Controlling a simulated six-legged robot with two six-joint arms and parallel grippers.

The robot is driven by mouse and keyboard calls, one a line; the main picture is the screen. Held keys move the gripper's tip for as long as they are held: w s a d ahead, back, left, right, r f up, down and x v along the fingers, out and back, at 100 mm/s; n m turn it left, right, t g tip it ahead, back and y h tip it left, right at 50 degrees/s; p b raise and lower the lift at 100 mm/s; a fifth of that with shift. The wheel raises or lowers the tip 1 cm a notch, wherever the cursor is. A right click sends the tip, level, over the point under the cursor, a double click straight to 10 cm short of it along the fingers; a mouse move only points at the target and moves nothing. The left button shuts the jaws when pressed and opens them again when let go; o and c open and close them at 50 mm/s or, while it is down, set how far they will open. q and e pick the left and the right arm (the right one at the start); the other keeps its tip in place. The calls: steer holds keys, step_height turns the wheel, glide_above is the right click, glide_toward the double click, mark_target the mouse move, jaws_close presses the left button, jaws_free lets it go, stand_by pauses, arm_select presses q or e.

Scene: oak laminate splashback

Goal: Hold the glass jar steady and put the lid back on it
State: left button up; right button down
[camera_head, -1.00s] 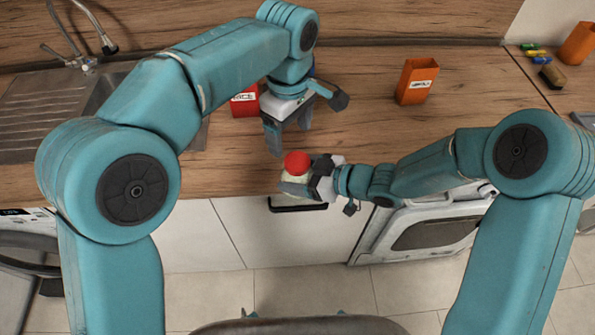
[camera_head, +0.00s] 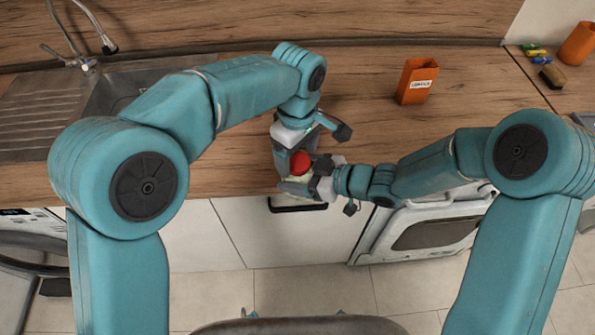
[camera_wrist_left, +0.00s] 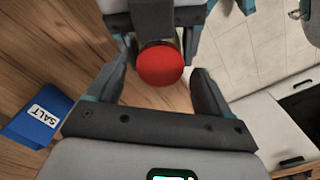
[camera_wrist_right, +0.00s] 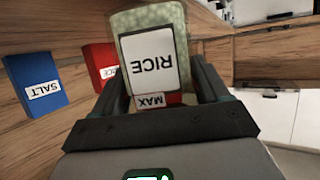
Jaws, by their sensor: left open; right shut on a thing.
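The glass jar (camera_head: 291,183) stands at the counter's front edge with the red lid (camera_head: 300,163) on its top; whether the lid is fully seated I cannot tell. My right gripper (camera_head: 305,190) is shut on the jar. In the right wrist view the jar (camera_wrist_right: 153,55) shows inverted RICE and MAX labels between the fingers. My left gripper (camera_head: 297,160) is open, coming down over the lid. In the left wrist view the lid (camera_wrist_left: 160,65) lies between the fingertips; whether they touch it is unclear.
An orange container (camera_head: 416,82) stands at the back right, apart from both grippers. A blue SALT box (camera_wrist_left: 38,122) and a red container (camera_wrist_right: 101,68) show in the wrist views. The sink (camera_head: 120,88) is at left. The counter's middle right is clear.

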arm_select(q)
steer(key=shift+f, duration=0.7)
steer(key=c, duration=1.1)
steer(key=m, duration=0.3)
steer(key=o, duration=1.2)
steer(key=shift+r, duration=2.35)
